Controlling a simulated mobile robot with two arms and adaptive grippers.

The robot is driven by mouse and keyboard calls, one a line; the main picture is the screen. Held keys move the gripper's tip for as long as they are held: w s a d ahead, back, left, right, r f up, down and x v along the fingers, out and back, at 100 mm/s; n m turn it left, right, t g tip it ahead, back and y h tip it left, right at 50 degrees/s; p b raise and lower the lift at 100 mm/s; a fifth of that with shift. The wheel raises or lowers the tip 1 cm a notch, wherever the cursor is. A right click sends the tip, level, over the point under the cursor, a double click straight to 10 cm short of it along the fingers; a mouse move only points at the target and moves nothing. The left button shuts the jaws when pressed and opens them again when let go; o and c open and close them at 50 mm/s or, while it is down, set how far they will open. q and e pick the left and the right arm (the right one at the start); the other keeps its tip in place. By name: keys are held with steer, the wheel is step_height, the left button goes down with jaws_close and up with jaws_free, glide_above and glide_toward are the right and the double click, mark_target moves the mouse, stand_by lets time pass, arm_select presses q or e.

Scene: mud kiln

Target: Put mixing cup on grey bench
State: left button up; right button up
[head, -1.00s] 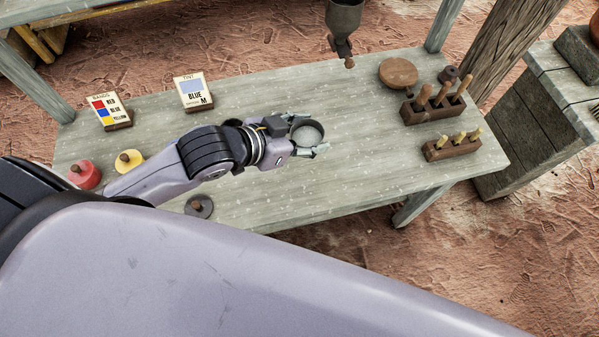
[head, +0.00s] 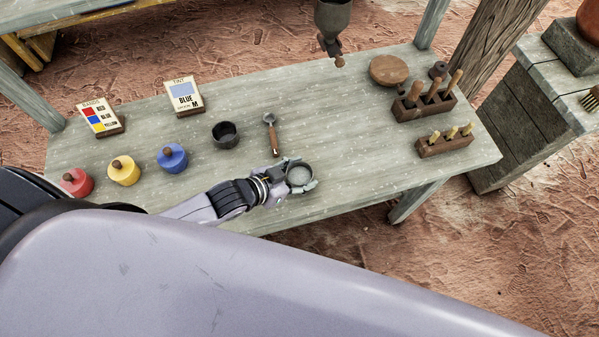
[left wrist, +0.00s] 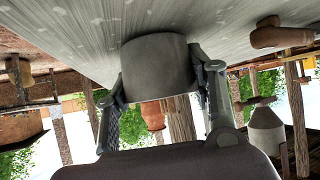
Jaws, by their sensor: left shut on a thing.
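The mixing cup, taken to be the round dark grey cup (head: 300,175), is between the fingers of my left gripper (head: 302,180). The gripper is shut on its sides, over the front part of the grey bench (head: 350,140). In the left wrist view the cup (left wrist: 157,65) fills the space between both fingers (left wrist: 163,90), with the bench surface (left wrist: 90,30) right at its end. I cannot tell whether the cup touches the bench. My right gripper is not in view.
A dark bowl (head: 225,135) and a scoop (head: 272,135) stand behind the gripper. Red (head: 77,182), yellow (head: 124,171) and blue (head: 172,159) jars are at left, with two cards behind. Tool blocks (head: 424,105) are at right. The bench is clear right of the cup.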

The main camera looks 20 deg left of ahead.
arm_select(q)
steer(key=shift+f, duration=0.15)
steer(key=o, duration=1.2)
steer(key=shift+o, duration=0.2)
steer(key=shift+r, duration=0.2)
steer(key=v, duration=1.2)
steer(key=shift+b, duration=0.35)
steer(key=shift+w, duration=0.1)
